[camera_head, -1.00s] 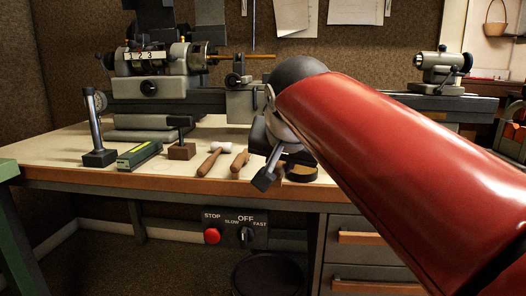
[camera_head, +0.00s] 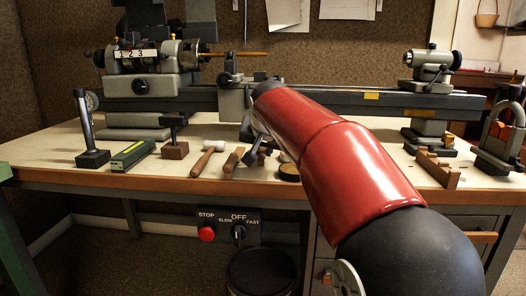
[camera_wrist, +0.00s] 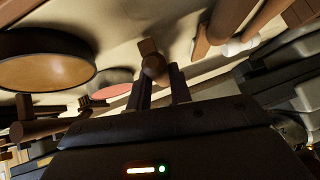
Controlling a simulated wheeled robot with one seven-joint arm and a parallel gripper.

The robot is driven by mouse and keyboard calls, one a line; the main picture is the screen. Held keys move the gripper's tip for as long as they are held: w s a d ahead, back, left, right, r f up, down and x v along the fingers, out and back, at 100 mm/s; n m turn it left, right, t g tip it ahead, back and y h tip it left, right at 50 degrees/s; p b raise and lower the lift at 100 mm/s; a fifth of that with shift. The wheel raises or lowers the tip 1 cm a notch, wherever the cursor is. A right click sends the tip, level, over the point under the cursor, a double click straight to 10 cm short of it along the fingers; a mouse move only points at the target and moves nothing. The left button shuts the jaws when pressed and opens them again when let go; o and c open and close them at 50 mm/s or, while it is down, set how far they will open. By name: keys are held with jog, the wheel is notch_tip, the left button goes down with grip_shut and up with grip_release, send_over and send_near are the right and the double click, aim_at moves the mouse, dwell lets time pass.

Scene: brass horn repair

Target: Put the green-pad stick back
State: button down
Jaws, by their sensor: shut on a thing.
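My gripper (camera_wrist: 160,82) is shut on a brown wooden stick (camera_wrist: 152,66), whose rounded end shows between the fingertips in the wrist view. No green pad can be made out on it; the rest is hidden by the gripper. In the head view my gripper (camera_head: 257,156) is low over the bench, just right of the mallets and left of a small round tin (camera_head: 288,173), partly covered by my arm. A small wooden rack (camera_head: 437,170) stands on the bench to the right in the head view.
A white-headed mallet (camera_head: 204,160) and another wooden-handled tool (camera_head: 232,161) lie left of my gripper. A lathe bed (camera_head: 330,101) runs along the back. In the wrist view, a large round tin (camera_wrist: 45,72) and a red-faced disc (camera_wrist: 108,84) are at left.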

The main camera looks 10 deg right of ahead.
jog(key=shift+f, duration=0.3)
jog(key=shift+f, duration=0.15)
jog(key=c, duration=1.3)
grip_release()
jog(key=shift+r, duration=0.2)
jog(key=v, duration=1.2)
